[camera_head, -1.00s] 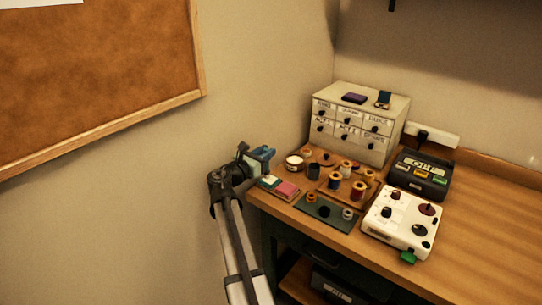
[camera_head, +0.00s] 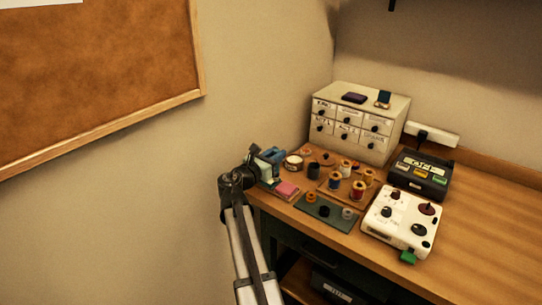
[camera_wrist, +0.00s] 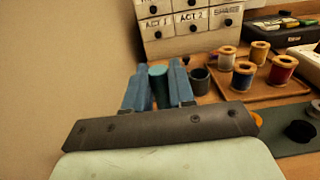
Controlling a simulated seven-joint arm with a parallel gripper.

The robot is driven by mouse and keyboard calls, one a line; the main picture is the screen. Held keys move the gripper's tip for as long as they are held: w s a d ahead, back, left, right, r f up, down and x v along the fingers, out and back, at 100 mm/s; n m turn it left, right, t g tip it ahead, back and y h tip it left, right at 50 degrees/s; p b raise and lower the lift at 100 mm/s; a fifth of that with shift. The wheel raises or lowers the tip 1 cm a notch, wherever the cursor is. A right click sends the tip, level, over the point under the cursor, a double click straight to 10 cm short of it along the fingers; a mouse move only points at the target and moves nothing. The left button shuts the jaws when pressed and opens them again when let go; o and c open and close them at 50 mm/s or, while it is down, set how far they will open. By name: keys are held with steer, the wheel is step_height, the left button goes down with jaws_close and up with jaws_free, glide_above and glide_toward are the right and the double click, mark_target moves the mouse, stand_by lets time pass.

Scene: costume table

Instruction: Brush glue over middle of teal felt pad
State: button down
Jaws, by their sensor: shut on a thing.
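My gripper (camera_head: 270,156) is over the left end of the wooden table. In the wrist view its two blue fingers (camera_wrist: 158,72) are shut on a teal, round-topped cylinder (camera_wrist: 157,78), seemingly the glue brush's handle. Its bristles are hidden. The teal felt pad (camera_head: 268,184) shows only as a sliver below my gripper, left of a pink pad (camera_head: 287,190). The pad's middle is hidden, so I cannot tell whether the brush touches it.
A dark cup (camera_head: 313,171) and a wooden tray of thread spools (camera_head: 345,190) stand to the right. A green mat (camera_head: 325,212) with small round things lies in front. A labelled drawer box (camera_head: 345,135) stands behind. The wall is close on the left.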

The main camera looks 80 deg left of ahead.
steer(key=shift+r, duration=3.55)
